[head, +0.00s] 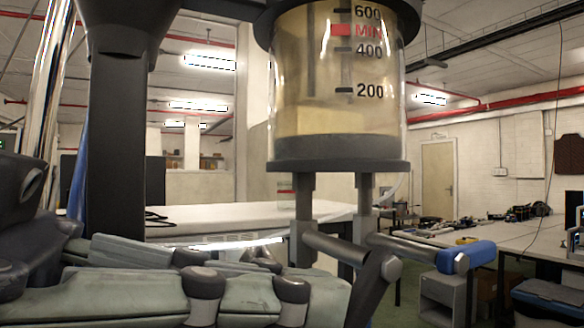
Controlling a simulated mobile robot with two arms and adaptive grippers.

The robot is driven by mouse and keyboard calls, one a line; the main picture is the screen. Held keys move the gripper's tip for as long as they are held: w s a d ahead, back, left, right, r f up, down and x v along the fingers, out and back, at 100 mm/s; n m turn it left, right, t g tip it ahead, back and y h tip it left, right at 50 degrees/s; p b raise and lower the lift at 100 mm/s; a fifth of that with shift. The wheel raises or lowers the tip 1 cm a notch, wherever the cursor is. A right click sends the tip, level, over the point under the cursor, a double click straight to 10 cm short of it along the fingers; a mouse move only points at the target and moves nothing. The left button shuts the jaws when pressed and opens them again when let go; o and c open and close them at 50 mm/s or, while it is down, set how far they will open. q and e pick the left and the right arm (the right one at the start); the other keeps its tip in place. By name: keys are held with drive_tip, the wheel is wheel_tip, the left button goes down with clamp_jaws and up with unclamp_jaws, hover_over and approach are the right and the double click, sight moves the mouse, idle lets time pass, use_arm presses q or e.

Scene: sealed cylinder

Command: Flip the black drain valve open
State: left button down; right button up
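A clear cylinder (338,75) with amber contents and a printed scale hangs at the upper middle of the head view. Two dark stems come down from its dark base (338,152). A black valve handle (340,252) runs from the left stem down to the right. A second handle, with a blue grip (466,256), reaches right from the right stem. My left gripper (305,280) comes in from the left, its pale green-grey fingers below and left of the black handle. Contact with the handle cannot be told. The gap between the fingers is not clear. My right gripper is out of view.
A dark upright post (117,140) stands left of the cylinder. A white table (220,218) is behind the valves. A workbench (530,245) with scattered tools stands at the right, with a dark bin (550,300) below it.

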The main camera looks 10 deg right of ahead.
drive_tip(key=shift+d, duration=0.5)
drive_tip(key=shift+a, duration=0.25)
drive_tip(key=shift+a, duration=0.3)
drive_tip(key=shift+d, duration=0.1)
